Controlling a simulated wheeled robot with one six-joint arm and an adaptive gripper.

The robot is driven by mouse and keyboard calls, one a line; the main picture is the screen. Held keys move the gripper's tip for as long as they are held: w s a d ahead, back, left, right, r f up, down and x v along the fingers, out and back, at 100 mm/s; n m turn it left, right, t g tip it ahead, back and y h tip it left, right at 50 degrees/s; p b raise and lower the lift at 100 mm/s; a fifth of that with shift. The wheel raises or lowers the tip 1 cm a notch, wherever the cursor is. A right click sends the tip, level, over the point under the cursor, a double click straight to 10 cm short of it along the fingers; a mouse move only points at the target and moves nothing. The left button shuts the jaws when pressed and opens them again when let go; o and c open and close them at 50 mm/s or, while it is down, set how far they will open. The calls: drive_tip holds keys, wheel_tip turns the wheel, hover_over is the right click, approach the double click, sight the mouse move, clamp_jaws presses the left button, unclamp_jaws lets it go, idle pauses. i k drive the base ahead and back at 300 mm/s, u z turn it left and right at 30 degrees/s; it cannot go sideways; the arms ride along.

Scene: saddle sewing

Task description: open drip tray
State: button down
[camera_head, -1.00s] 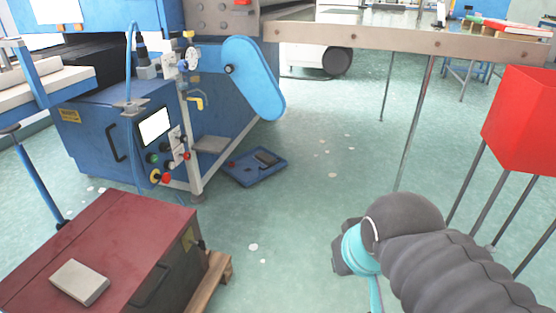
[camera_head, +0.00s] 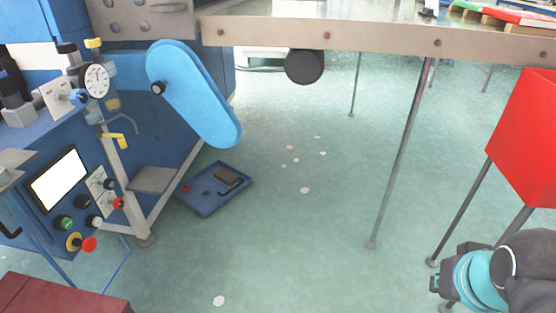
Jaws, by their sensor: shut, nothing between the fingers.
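A shallow blue tray (camera_head: 207,203) lies on the floor beside the foot of the blue machine, with a dark flat block (camera_head: 228,176) and a small red part in it. A grey flat plate (camera_head: 153,180) sits low on the machine frame, just left of the blue tray. I cannot tell for certain which of these is the drip tray. My arm shows at the lower right, far from both, with a turquoise joint and a dark cover. The gripper itself is not in view.
The blue machine has a control panel (camera_head: 62,180), a gauge (camera_head: 96,81) and a blue guard (camera_head: 195,93). A dark red cabinet (camera_head: 60,297) is at lower left. A metal-edged table (camera_head: 380,41) and red bin (camera_head: 525,140) stand right.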

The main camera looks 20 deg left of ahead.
sight(207, 193)
drive_tip(key=z, duration=0.05)
drive_tip(key=i, duration=0.8)
drive_tip(key=u, duration=0.9)
drive_tip(key=i, duration=0.7)
drive_tip(key=u, duration=0.65)
